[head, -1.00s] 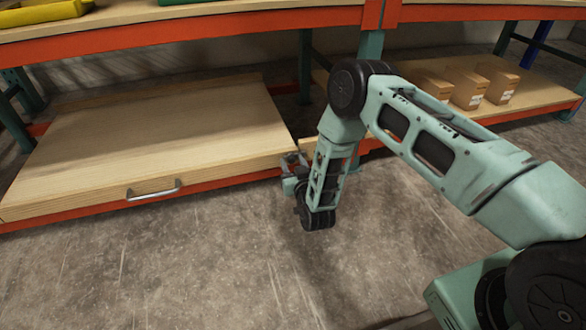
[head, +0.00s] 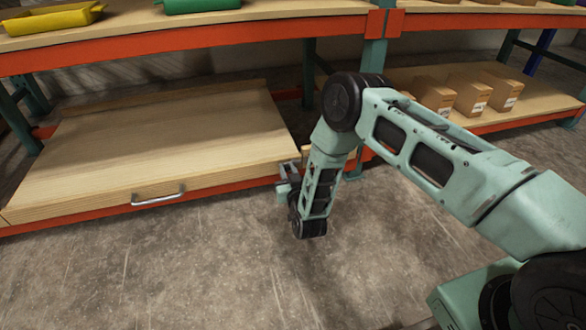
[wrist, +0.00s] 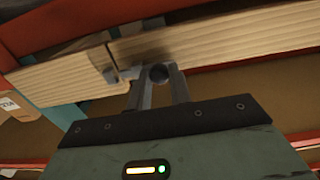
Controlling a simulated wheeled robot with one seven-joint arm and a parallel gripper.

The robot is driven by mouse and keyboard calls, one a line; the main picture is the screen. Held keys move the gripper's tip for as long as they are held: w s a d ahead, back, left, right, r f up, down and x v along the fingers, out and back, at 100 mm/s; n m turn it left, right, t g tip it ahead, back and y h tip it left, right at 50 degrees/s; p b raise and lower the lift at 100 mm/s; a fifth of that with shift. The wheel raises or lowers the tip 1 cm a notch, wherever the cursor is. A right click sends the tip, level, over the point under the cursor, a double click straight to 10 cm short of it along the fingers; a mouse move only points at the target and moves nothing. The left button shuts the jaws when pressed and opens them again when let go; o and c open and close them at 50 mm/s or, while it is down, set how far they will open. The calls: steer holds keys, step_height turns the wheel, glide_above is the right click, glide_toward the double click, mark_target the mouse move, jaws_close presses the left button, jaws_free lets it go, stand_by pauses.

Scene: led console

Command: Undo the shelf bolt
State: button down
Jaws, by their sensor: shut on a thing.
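The wooden shelf board (head: 160,140) with a metal handle (head: 158,195) lies on the low orange frame at the left in the head view. My gripper (head: 289,172) is at its front right corner. In the wrist view my gripper (wrist: 158,90) is shut on a dark round bolt knob (wrist: 159,73), with a finger on each side. The knob sits in front of the shelf's wooden edge (wrist: 215,38). A small metal piece (wrist: 110,75) shows left of it, near the gap between two boards. In the head view the bolt is hidden behind my gripper.
Cardboard boxes (head: 470,95) stand on the low shelf at the right. A yellow bin (head: 50,20) and a green bin (head: 200,4) are on the upper shelf. A green upright post (head: 308,70) stands behind the corner. The concrete floor (head: 180,280) in front is clear.

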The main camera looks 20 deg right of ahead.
steer(key=c, duration=1.3)
jaws_free()
steer(key=shift+a, duration=0.35)
steer(key=shift+s+d, duration=0.1)
steer(key=shift+s+p, duration=5.65)
steer(key=shift+s, duration=3)
